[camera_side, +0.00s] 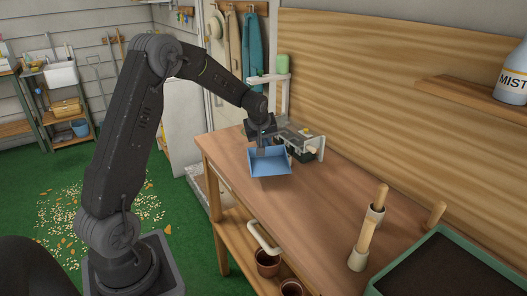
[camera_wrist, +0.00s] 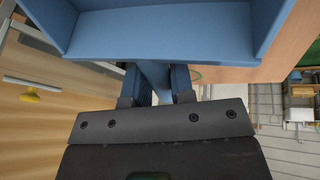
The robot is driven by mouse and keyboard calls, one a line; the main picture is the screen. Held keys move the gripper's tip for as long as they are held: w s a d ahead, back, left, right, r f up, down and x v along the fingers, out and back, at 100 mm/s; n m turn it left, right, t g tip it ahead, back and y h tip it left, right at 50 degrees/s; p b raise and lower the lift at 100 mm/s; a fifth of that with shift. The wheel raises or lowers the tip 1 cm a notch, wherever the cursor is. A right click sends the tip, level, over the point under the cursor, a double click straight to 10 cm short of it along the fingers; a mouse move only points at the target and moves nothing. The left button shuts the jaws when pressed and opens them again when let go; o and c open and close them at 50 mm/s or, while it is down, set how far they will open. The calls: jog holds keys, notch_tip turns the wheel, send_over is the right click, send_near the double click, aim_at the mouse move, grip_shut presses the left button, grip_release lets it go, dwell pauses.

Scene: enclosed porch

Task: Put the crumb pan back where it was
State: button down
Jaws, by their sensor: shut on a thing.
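The crumb pan is a blue open tray (camera_side: 269,162), held over the far end of the wooden bench (camera_side: 330,205). I cannot tell whether its underside touches the bench top. In the wrist view the pan (camera_wrist: 160,35) fills the top of the picture, with its floor, side walls and a short handle showing. My gripper (camera_wrist: 156,85) is shut on that handle, one finger on each side.
A grey-framed device (camera_side: 310,142) with a dark body and yellow knob stands close behind the pan. A green-topped white stand (camera_side: 281,85) is farther back. Wooden-handled tools (camera_side: 370,232) and a green-rimmed soil tray (camera_side: 455,240) are at the near right. The bench middle is clear.

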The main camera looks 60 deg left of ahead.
jog(key=shift+f, duration=1.95)
jog(key=shift+f, duration=0.15)
jog(key=c, duration=1)
grip_release()
jog(key=v, duration=1.2)
jog(key=s+d+r+m+h, duration=0.1)
jog(key=s+d+r+m, duration=0.2)
jog(key=s+d, duration=0.25)
jog(key=s+d+r+m+t, duration=0.1)
jog(key=s+d+r+m, duration=0.25)
jog(key=d, duration=0.35)
jog(key=s+d+r+m+h, duration=0.1)
jog(key=s+d+r+m, duration=0.15)
jog(key=s+d, duration=0.4)
jog(key=s+d+m, duration=0.1)
jog(key=s, duration=0.1)
jog(key=s+d+f+m+h, duration=0.1)
jog(key=s+d+m, duration=0.1)
jog(key=s, duration=0.1)
jog(key=s+d+m, duration=0.1)
jog(key=s+d, duration=0.1)
jog(key=shift+s+f+m+t, duration=0.25)
jog(key=shift+s+m+t, duration=0.05)
jog(key=shift+s, duration=0.05)
